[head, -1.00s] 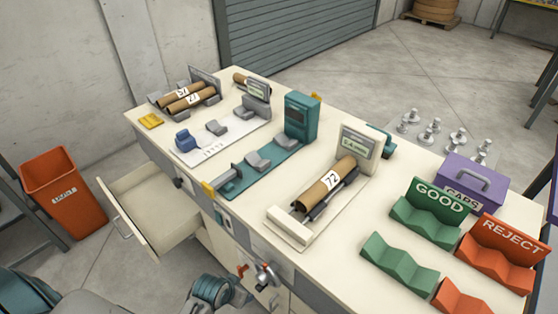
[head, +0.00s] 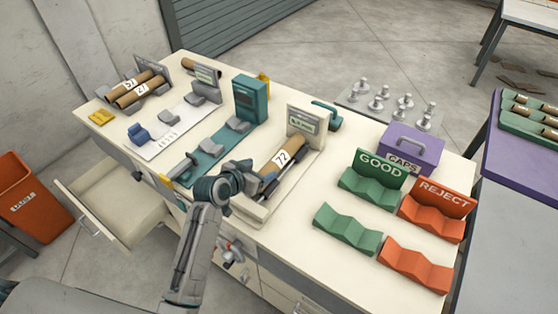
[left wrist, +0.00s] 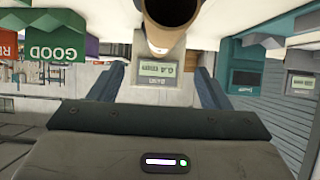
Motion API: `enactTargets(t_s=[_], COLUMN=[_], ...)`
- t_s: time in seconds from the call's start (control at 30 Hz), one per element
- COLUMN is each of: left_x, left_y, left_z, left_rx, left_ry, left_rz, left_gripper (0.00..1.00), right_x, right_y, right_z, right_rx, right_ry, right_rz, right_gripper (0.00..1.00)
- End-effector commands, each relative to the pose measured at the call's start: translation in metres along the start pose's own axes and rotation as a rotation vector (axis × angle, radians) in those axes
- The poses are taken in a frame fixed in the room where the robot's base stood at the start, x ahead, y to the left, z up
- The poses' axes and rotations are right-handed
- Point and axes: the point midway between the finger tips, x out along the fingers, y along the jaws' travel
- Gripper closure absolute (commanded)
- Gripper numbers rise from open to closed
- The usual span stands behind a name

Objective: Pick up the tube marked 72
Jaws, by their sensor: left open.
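The brown cardboard tube marked 72 (head: 284,156) lies on a cream measuring stand (head: 262,212) with an upright display (head: 305,122) at its far end. My left gripper (head: 245,174) is at the near end of this tube in the head view, and my arm covers part of the stand. In the upside-down left wrist view the tube's open dark end (left wrist: 169,22) shows at the top, beyond the two spread fingers (left wrist: 163,78). Nothing is between the fingers. My right gripper is not in view.
Two tubes (head: 138,90) rest in a rack at the far left. A teal device (head: 250,98) stands left of the stand. Green GOOD cradles (head: 345,228), orange REJECT cradles (head: 415,265) and a purple CAPS box (head: 411,150) are to the right. A drawer (head: 120,205) stands open at the front.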

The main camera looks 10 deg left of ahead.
Motion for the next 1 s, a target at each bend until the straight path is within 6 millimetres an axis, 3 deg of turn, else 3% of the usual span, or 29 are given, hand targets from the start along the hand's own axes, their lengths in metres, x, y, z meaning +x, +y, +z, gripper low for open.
enactTargets(t_s=[0.3, 0.57, 0.77, 1.0], left_x=[0.043, 0.057, 0.08, 0.101], left_y=[0.0, 0.0, -0.003, -0.003], left_z=[-0.003, -0.004, -0.007, -0.004], left_rx=[-0.001, -0.002, -0.001, -0.001], left_ry=[0.001, 0.0, -0.001, 0.0], left_rz=[0.001, 0.001, 0.0, 0.0], left_gripper=[0.29, 0.29, 0.29, 0.29], right_x=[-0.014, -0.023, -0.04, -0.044], right_y=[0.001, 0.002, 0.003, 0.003], right_z=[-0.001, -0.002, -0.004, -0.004], right_rx=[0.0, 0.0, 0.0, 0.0], right_ry=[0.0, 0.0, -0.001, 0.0], right_rz=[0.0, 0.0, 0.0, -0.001], right_gripper=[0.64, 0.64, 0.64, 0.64])
